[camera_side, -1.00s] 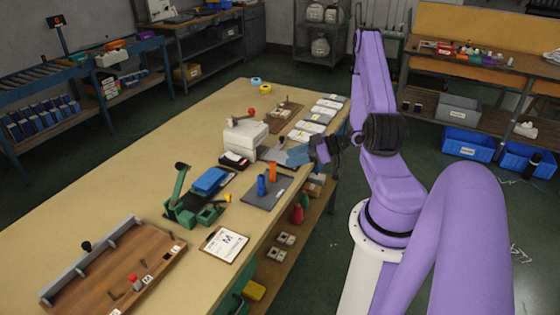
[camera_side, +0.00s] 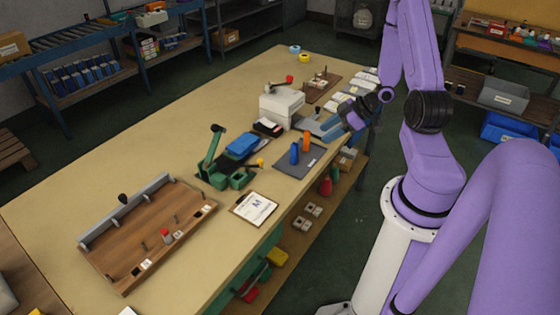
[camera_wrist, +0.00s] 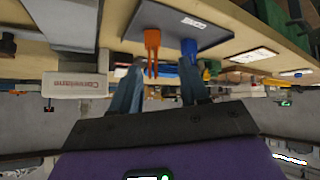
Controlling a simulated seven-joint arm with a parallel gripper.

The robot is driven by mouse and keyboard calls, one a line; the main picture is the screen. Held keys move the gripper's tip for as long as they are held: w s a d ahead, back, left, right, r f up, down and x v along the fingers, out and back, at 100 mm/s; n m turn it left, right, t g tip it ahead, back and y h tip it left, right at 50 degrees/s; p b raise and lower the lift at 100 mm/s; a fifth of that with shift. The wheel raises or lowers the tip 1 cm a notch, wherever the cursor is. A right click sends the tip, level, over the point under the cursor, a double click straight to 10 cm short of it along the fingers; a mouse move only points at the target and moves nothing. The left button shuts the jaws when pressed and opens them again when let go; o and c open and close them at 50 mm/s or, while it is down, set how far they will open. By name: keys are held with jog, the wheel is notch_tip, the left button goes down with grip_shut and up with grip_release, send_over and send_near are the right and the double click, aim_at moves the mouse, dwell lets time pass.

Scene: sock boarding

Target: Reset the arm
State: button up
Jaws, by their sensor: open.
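My gripper (camera_side: 331,130) is at the right edge of the table (camera_side: 120,168), in the air near the far side of a dark mat (camera_side: 312,160). Its two blue-grey fingers are apart with nothing held between them. The orange piece (camera_wrist: 151,42) and the blue cylinder (camera_wrist: 189,50) appear beyond the fingers there.
A white machine (camera_side: 281,103) stands beyond the mat. A green device (camera_side: 212,168) with a blue pad, a clipboard (camera_side: 254,208) and a wooden tray with pegs (camera_side: 180,208) lie nearer. The table's left side is largely clear. A shelf under the table holds small boxes.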

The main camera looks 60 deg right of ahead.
jog(key=w+a+r+n+g+h, duration=0.2)
jog(key=a+r, duration=0.3)
jog(key=a, duration=0.3)
jog(key=w+a+r+n+g+h, duration=0.1)
jog(key=a+r+g+h, duration=0.15)
jog(key=a+r, duration=0.45)
jog(key=s+a+r+n+g, duration=0.1)
jog(key=s+a+r, duration=0.1)
jog(key=s+a, duration=0.4)
jog(key=s+a+r+n+g, duration=0.1)
jog(key=s+a, duration=0.5)
jog(key=s, duration=0.6)
notch_tip(320, 180, up, 2)
jog(key=shift+s+a+r+g, duration=0.15)
jog(key=shift+a+r+g, duration=0.15)
jog(key=shift+g, duration=0.25)
